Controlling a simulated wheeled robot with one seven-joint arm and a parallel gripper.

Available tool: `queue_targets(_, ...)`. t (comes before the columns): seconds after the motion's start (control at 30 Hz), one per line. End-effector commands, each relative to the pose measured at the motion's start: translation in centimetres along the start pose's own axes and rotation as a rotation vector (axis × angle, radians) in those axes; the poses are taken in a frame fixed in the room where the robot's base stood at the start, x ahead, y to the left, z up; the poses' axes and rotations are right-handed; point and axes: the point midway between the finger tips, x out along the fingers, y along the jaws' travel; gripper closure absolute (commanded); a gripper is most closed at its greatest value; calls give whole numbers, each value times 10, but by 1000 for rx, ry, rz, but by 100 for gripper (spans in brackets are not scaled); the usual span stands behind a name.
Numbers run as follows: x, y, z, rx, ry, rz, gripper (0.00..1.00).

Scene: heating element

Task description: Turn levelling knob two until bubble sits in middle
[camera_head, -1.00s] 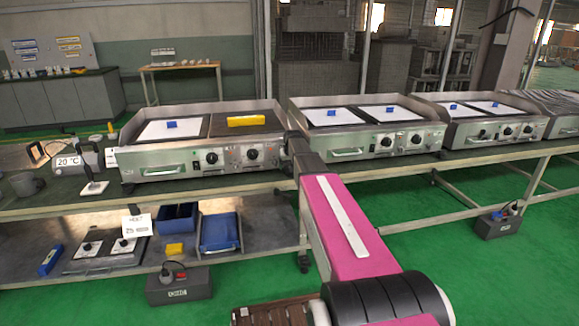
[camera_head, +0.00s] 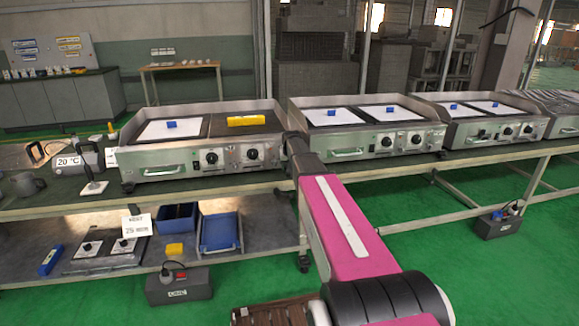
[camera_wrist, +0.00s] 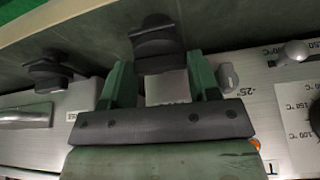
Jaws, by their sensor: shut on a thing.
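A yellow spirit level (camera_head: 246,120) lies on the dark right plate of the nearest griddle (camera_head: 165,172). Its bubble is too small to make out. My gripper (camera_wrist: 160,72) is at the right end of this griddle, where my arm hides it in the head view. In the wrist view, its two green fingers are shut on a black knob (camera_wrist: 157,36), which shows just beyond the fingertips. A second black knob (camera_wrist: 48,72) is to the left, apart from the fingers. I cannot tell the knobs' numbers.
A small grey knob (camera_wrist: 229,77) is close to the right finger, with a marked dial (camera_wrist: 303,105) farther right. A bar handle (camera_wrist: 25,116) is at the left. Another griddle (camera_head: 370,140) stands right of my arm. A lower shelf (camera_head: 262,222) holds trays and parts.

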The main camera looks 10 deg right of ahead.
Motion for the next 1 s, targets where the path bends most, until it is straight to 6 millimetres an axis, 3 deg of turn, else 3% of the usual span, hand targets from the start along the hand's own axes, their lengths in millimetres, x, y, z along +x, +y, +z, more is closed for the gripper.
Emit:
queue_targets(0.7, 1, -5, -2, 559, 0, 233, 68)
queue_targets(1.0, 1, -5, -2, 718, -1, 298, 68)
